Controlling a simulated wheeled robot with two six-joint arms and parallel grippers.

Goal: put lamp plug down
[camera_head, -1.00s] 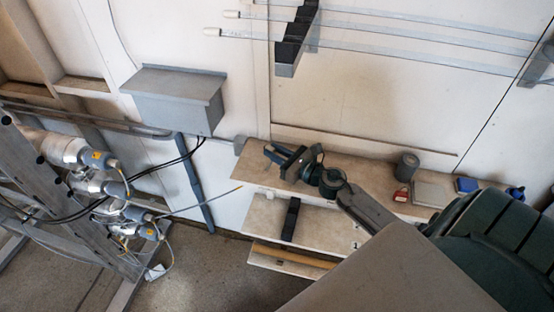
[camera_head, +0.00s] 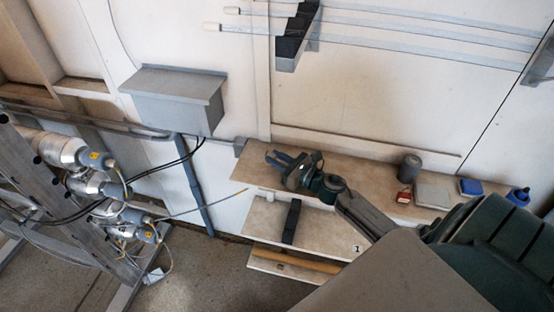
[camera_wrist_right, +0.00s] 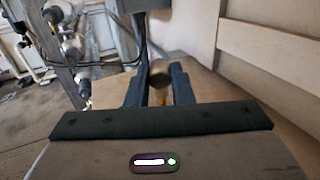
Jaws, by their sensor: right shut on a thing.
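The lamp plug (camera_wrist_right: 159,74) is a small grey-brown cylinder with an orange end, seen between the fingers in the right wrist view. My right gripper (camera_wrist_right: 160,88) is shut on it. In the head view my right gripper (camera_head: 278,159) is over the left part of the top bench shelf (camera_head: 366,178), its fingers pointing left. The plug is too small or hidden to make out there. I cannot tell whether it touches the shelf. My left gripper is not in view.
A grey cylinder (camera_head: 409,168), a red item (camera_head: 404,196), a pale box (camera_head: 433,196), a blue box (camera_head: 470,187) and a blue bottle (camera_head: 518,195) stand on the shelf to the right. Lamp ends with cables (camera_head: 95,160) are on the reactor frame at left. A grey wall box (camera_head: 178,98) hangs above.

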